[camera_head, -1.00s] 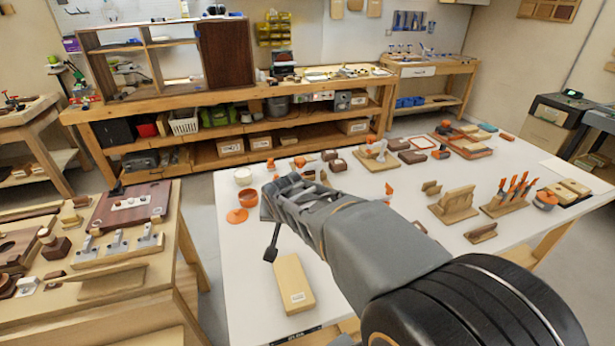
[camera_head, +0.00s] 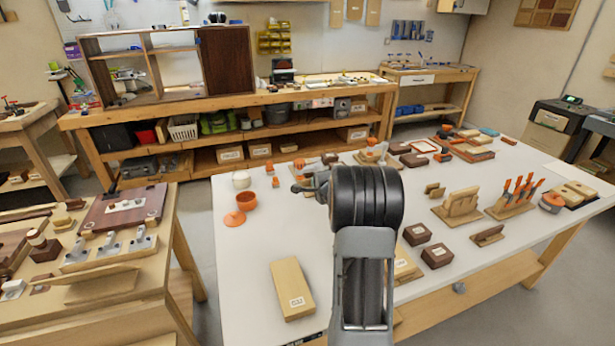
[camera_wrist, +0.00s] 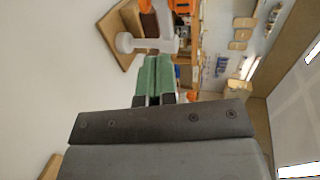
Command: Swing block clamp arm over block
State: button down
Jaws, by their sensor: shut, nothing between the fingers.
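The block clamp (camera_head: 372,157), as far as I can tell, is the fixture on a pale wooden base with orange and white parts toward the back of the white table. In the wrist view, a pale wooden base (camera_wrist: 117,40) carries a white arm (camera_wrist: 146,43) with rounded ends and a dark brown block (camera_wrist: 148,22). The white arm lies just past my fingertips; I cannot tell whether they touch. My gripper (camera_wrist: 152,60), with green fingers, is shut and empty. In the head view my arm hides the fingers.
The white table (camera_head: 245,258) holds a pale wooden block (camera_head: 292,288), an orange pot (camera_head: 246,200), dark boxes (camera_head: 436,255) and a tool rack (camera_head: 515,197). A side bench (camera_head: 110,280) with clamps stands at the left. The table's front-left area is mostly clear.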

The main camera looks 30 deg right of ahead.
aim_at(305, 172)
jog(key=x, duration=1)
